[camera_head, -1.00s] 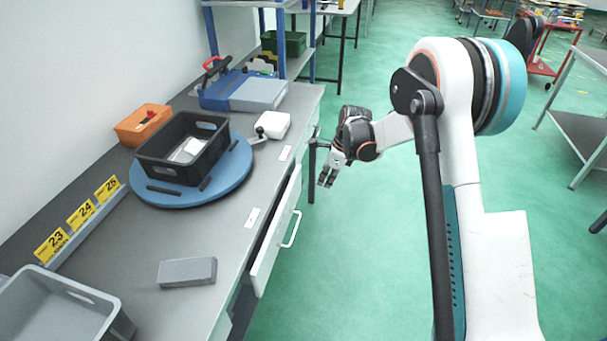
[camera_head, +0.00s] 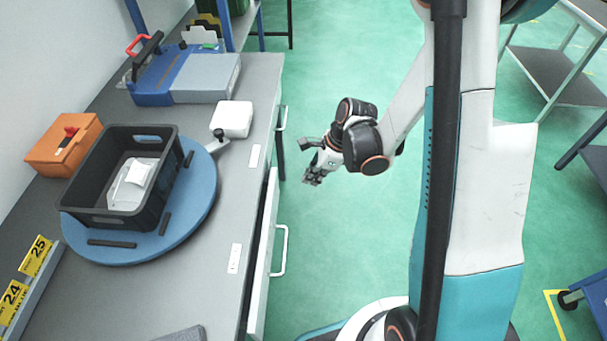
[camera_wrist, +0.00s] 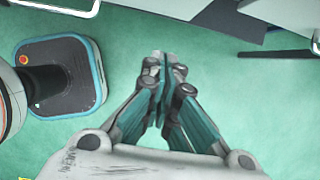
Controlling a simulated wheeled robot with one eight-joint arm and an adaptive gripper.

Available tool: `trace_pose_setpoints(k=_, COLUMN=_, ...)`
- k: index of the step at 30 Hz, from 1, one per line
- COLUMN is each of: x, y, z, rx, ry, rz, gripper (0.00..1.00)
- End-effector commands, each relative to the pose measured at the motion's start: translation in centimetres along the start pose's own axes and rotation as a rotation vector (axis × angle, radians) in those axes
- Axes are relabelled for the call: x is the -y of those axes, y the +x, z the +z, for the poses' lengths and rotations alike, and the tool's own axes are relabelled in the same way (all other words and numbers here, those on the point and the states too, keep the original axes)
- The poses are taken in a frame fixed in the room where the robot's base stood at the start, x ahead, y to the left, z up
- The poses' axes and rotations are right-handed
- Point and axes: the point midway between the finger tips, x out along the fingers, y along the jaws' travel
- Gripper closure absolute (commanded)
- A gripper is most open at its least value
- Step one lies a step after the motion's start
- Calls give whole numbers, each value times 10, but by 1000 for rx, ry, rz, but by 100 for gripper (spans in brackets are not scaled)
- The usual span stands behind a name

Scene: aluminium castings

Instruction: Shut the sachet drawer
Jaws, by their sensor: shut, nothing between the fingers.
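A white drawer front (camera_head: 265,250) with a bar handle (camera_head: 282,252) stands out from the front of the grey bench in the head view. I take it for the sachet drawer; its label is too small to read, and its inside is hidden. My gripper (camera_head: 312,180) is over the green floor, to the right of the drawer's far end and apart from it. In the wrist view my gripper (camera_wrist: 164,58) points away with its fingers together and nothing between them.
On the bench, a black crate (camera_head: 88,205) with white packets stands on a blue turntable (camera_head: 200,205). An orange box (camera_head: 62,145), a white box (camera_head: 233,118) and a blue-grey device (camera_head: 185,78) are nearby. Another handle (camera_head: 284,118) is farther along.

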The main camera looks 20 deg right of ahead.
Motion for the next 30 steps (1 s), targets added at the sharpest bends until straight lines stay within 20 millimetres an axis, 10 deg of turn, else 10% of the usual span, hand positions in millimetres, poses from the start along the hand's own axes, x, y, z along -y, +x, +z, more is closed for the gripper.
trace_pose_setpoints(k=12, x=0, y=85, z=-1, rx=0, ry=-1, rz=1, gripper=100)
trace_pose_setpoints(k=30, x=0, y=94, z=38, rx=0, ry=0, rz=0, gripper=100)
